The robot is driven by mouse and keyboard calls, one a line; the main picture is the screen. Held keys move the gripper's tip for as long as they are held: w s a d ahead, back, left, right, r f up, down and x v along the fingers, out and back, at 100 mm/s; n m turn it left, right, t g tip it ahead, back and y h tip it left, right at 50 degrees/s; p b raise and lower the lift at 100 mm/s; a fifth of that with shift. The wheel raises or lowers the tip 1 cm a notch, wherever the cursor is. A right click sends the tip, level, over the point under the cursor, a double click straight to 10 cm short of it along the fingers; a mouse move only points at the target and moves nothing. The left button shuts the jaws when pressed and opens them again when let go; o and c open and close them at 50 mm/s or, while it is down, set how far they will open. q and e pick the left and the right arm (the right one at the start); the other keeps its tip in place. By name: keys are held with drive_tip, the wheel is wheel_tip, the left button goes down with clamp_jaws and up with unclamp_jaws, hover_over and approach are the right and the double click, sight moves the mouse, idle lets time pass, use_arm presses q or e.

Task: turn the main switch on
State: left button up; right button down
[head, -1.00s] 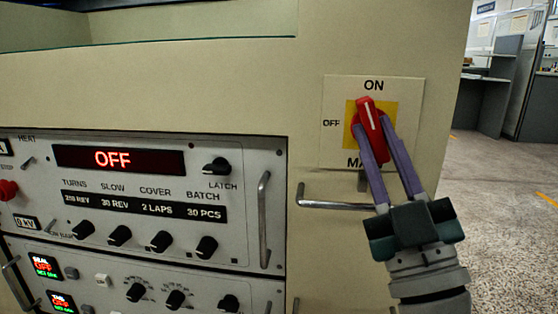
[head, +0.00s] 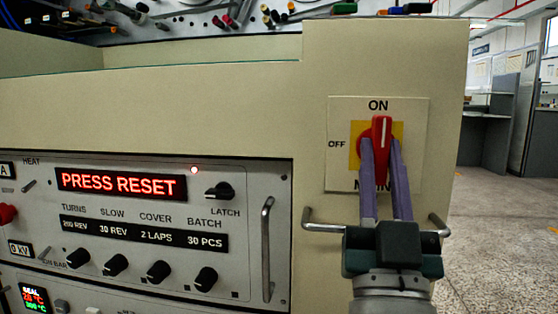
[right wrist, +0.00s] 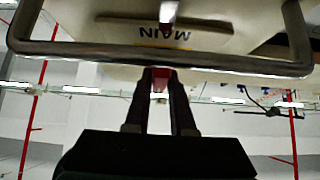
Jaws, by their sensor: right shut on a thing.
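The main switch (head: 381,138) is a red handle on a yellow square, set on a cream plate (head: 417,120) marked ON at the top, OFF at the left and MAIN below. The handle stands upright, its white line pointing up to ON. My right gripper (head: 383,148) is shut on the red handle from below, with its purple fingers on either side. In the right wrist view the fingers (right wrist: 160,85) reach up to a red part at their tips, and the MAIN lettering appears upside down. My left gripper is not in view.
A metal bar handle (head: 318,224) runs across just below the plate, behind my right gripper. The control panel (head: 140,195) at the left has a display (head: 121,184) reading PRESS RESET and several black knobs. Open floor lies at the right.

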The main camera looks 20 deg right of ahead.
drive_tip(key=c, duration=0.8)
unclamp_jaws()
drive_tip(key=shift+o, duration=0.2)
drive_tip(key=shift+f, duration=0.1)
drive_tip(key=b+v, duration=0.1)
drive_tip(key=v, duration=0.8)
drive_tip(key=shift+s+a+f, duration=0.2)
drive_tip(key=shift+s+f, duration=0.05)
drive_tip(key=shift+f, duration=0.05)
